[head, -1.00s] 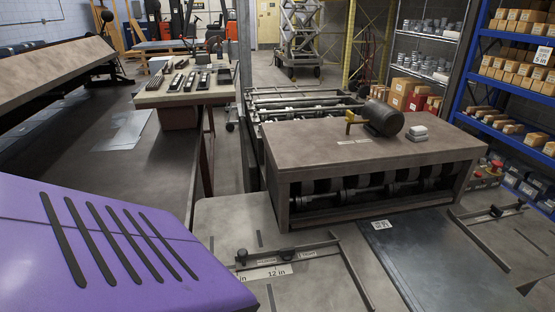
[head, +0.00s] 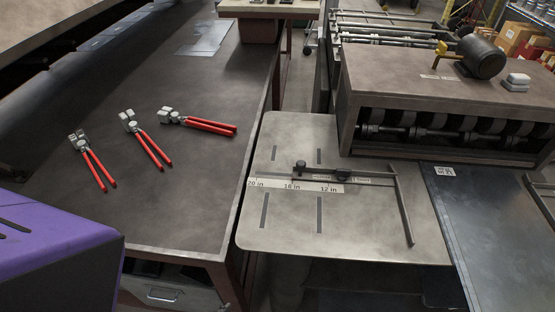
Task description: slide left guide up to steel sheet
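The left guide (head: 402,205) is a dark straight bar on the feed table of the forming machine. Its arm runs left along a ruler plate (head: 310,185) marked 20, 16 and 12 in, with small black knobs on it. The dark steel sheet (head: 490,225) lies flat to the right of the guide and carries a white label (head: 445,171). A strip of bare table shows between guide and sheet, so they are apart. The sheet's right part is cut off by the frame. Neither of my grippers is in view.
The machine housing (head: 440,80) with a motor (head: 481,56) stands behind the feed table (head: 285,220). Several red-handled pliers (head: 147,140) lie on the dark workbench (head: 190,200) at left. Part of the right guide (head: 540,205) shows at the right edge.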

